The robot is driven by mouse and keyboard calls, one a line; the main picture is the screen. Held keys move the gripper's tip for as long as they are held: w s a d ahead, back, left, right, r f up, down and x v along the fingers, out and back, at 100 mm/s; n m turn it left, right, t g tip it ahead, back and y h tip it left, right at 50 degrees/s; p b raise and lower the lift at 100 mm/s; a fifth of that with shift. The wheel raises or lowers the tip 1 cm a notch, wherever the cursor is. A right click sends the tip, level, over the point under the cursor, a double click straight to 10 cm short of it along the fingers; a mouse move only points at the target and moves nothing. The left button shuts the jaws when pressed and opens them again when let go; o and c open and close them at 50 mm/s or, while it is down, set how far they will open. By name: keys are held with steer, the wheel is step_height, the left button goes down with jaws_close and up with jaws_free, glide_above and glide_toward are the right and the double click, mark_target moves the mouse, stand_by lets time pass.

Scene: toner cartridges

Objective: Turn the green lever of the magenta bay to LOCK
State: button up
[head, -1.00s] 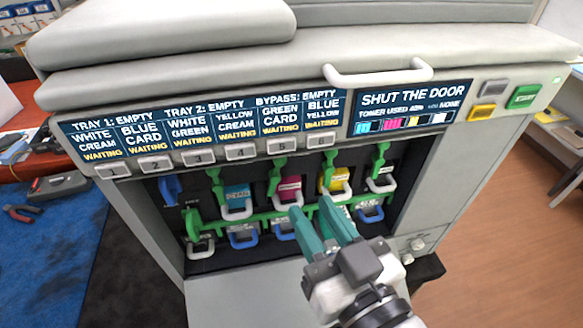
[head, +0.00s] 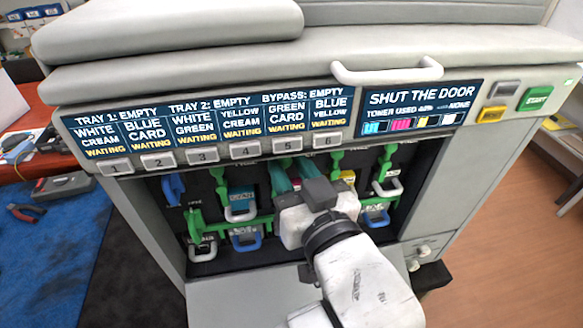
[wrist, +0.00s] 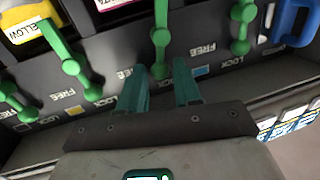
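The magenta bay's green lever (wrist: 160,40) hangs in the middle of the wrist view, with its round knob close to my fingertips. A strip of the magenta cartridge (wrist: 117,4) shows at the top edge. My gripper (wrist: 161,76) is open, its two teal fingers on either side of the lever's line; I cannot tell whether they touch it. In the head view my gripper (head: 286,175) reaches into the printer opening and hides most of the magenta bay. FREE and LOCK labels line the panel in the wrist view.
The yellow cartridge (wrist: 25,22) and other green levers stand close on both sides in the wrist view. The cyan cartridge (head: 241,198) sits left of my gripper in the head view. A white door handle (head: 388,72) juts out above the opening.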

steer(key=shift+c, duration=0.2)
jaws_close()
steer(key=shift+a+r+n+p, duration=0.25)
steer(key=shift+n+p, duration=0.45)
steer(key=shift+p, duration=0.35)
steer(key=shift+s+a+f+n+p, duration=0.2)
steer(key=shift+n+p, duration=0.3)
steer(key=shift+n, duration=0.3)
steer(key=shift+o, duration=0.2)
jaws_free()
